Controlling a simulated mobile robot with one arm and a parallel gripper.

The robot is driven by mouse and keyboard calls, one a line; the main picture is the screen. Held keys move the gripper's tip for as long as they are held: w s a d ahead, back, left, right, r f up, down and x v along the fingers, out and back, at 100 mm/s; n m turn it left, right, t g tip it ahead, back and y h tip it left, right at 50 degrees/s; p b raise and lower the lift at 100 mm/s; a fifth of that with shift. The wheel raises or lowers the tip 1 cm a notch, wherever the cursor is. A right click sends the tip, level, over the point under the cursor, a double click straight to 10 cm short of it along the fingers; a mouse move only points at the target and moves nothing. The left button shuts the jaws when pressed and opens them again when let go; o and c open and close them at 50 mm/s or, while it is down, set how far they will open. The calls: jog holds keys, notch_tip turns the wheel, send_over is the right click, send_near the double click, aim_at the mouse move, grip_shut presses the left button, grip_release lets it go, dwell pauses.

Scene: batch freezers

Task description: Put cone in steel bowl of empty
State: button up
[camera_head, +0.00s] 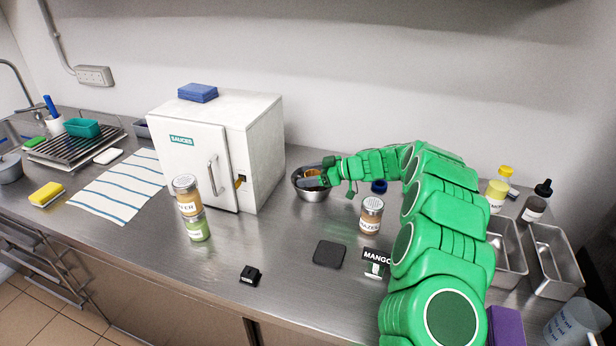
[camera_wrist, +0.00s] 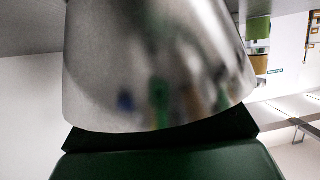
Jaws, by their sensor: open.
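The steel bowl (camera_head: 311,193) stands on the counter right of the white cabinet. A small orange-brown thing (camera_head: 312,172) shows inside its rim; it may be the cone, but it is too small to tell. My gripper (camera_head: 324,181) is open at the bowl's right side, its tips at or over the rim. In the wrist view a curved shiny metal wall (camera_wrist: 158,70), which looks like the bowl's outside, fills the middle close to the camera. My fingertips are hidden there, and I cannot tell whether they touch the bowl.
The white cabinet (camera_head: 188,140) stands close left of the bowl. A brown jar (camera_head: 371,217) stands below my forearm, near a MANGO sign (camera_head: 376,261). Two stacked jars (camera_head: 190,205) stand before the cabinet. Steel pans (camera_head: 553,262) are at right. The front middle counter holds a black pad (camera_head: 330,254).

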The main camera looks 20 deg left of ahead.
jog(key=v, duration=1.1)
jog(key=shift+d, duration=0.35)
jog(key=shift+w+r, duration=0.1)
jog(key=shift+r, duration=0.05)
